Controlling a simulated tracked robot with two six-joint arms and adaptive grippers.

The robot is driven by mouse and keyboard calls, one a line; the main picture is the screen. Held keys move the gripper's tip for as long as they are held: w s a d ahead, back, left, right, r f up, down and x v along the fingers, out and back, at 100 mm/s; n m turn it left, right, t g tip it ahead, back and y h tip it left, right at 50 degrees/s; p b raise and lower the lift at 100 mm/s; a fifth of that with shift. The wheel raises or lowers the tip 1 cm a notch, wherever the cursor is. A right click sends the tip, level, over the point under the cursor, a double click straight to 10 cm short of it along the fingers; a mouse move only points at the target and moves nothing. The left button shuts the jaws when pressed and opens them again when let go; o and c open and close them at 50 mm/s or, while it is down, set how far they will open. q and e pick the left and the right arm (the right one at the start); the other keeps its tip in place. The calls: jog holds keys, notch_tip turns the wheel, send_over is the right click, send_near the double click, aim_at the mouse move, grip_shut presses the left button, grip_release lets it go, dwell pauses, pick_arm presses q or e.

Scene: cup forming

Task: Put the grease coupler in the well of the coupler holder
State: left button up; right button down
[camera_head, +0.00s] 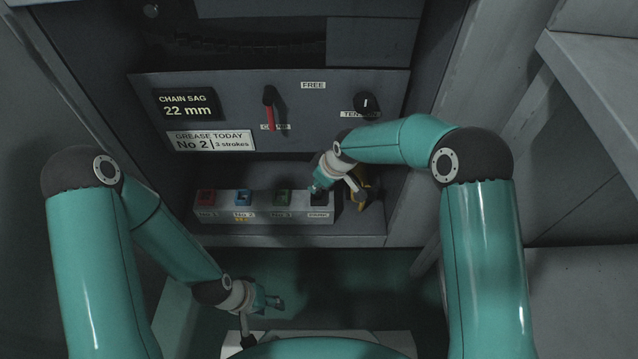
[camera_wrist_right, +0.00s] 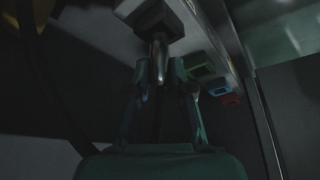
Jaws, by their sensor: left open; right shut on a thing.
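The coupler holder is the dark socket (camera_head: 318,199) at the right end of the grey block on the shelf. It shows as a dark block (camera_wrist_right: 160,20) at the top of the right wrist view. My right gripper (camera_head: 319,188) is at this socket and shut on the grease coupler. The coupler (camera_wrist_right: 159,62) is a small metallic piece between its fingers, its far end at the dark block. I cannot tell how deep it sits; the gripper hides it in the head view. My left gripper (camera_head: 272,301) is open and empty, low in front of the shelf.
Red (camera_head: 206,197), blue (camera_head: 243,197) and green (camera_head: 282,197) sockets sit left of the holder. A yellow object (camera_head: 362,190) is partly hidden behind my right wrist. Above are a red lever (camera_head: 268,108) and a black knob (camera_head: 367,103). A side wall stands at the right.

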jog(key=shift+f, duration=0.15)
jog(key=c, duration=1)
grip_release()
jog(key=shift+c, duration=0.2)
jog(key=shift+r, duration=0.35)
jog(key=p+v, duration=0.4)
jog(key=v, duration=0.7)
jog(key=shift+d+r, duration=0.2)
jog(key=shift+r, duration=0.1)
jog(key=shift+s, duration=0.2)
